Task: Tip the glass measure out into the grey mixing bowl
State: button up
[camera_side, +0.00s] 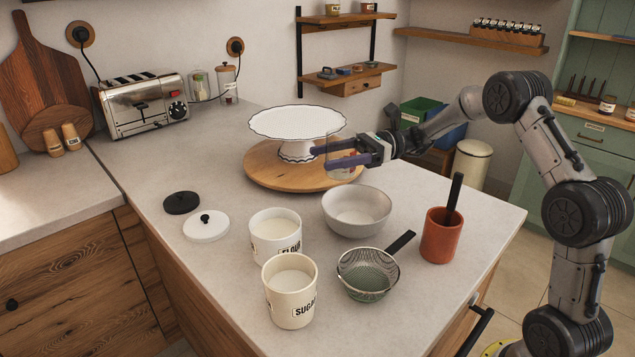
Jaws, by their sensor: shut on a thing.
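My gripper (330,158) is shut on the clear glass measure (346,173), holding it in the air at the right edge of the cake stand's board as seen from the side. The glass is see-through and partly covered by the fingers, so its contents and exact tilt are hard to tell. The grey mixing bowl (357,226) stands upright on the counter, below and slightly to the right of the glass in the picture. Its visible inside looks empty. The glass and bowl are apart.
A white cake stand (297,123) on a round wooden board (262,172) is behind the bowl. A flour canister (264,247), sugar canister (283,303), sieve over a dish (366,272) and terracotta pot (438,244) stand around the bowl. Two lids (206,228) (182,203) lie left.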

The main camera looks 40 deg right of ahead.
jog(key=w+d+f+n+t+h, duration=0.3)
jog(key=d+f+n+h, duration=0.2)
jog(key=d+f+n, duration=0.3)
jog(key=n, duration=0.3)
jog(key=shift+d+f+h, duration=0.3)
jog(key=shift+d+f, duration=0.05)
jog(key=shift+d, duration=0.05)
jog(key=shift+w, duration=0.1)
dwell(0.9)
notch_tip(320, 180, up, 6)
jog(key=s+a+m+g+y, duration=0.1)
jog(key=m+y, duration=0.3)
jog(key=m, duration=0.8)
jog(key=shift+s+a+y, duration=0.35)
jog(key=shift+s+y, duration=0.05)
jog(key=shift+s, duration=0.05)
